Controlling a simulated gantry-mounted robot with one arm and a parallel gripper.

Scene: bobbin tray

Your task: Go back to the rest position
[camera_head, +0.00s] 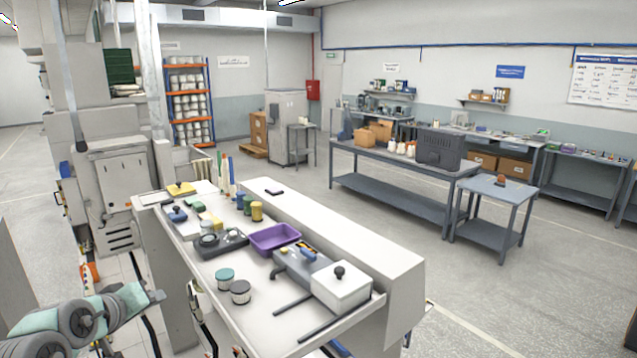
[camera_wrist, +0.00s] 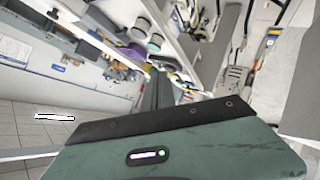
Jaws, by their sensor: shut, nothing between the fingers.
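My gripper (camera_wrist: 158,78) shows in the wrist view as dark fingers held together beyond its green housing, with nothing visible between them. In the camera_head view my green and grey arm is at the lower left, and my gripper end (camera_head: 156,297) is beside the machine's bench, off its left side and clear of the items on it. On the bench (camera_head: 262,318) stand a purple tray (camera_head: 273,237), a teal-topped bobbin (camera_head: 225,276) and a dark-topped bobbin (camera_head: 240,292). The purple tray also shows in the wrist view (camera_wrist: 134,52).
Green and yellow cylinders (camera_head: 257,211) stand farther back. A grey machine cabinet (camera_head: 122,190) rises behind my arm. Open floor (camera_head: 480,290) lies to the right, before a table (camera_head: 400,177).

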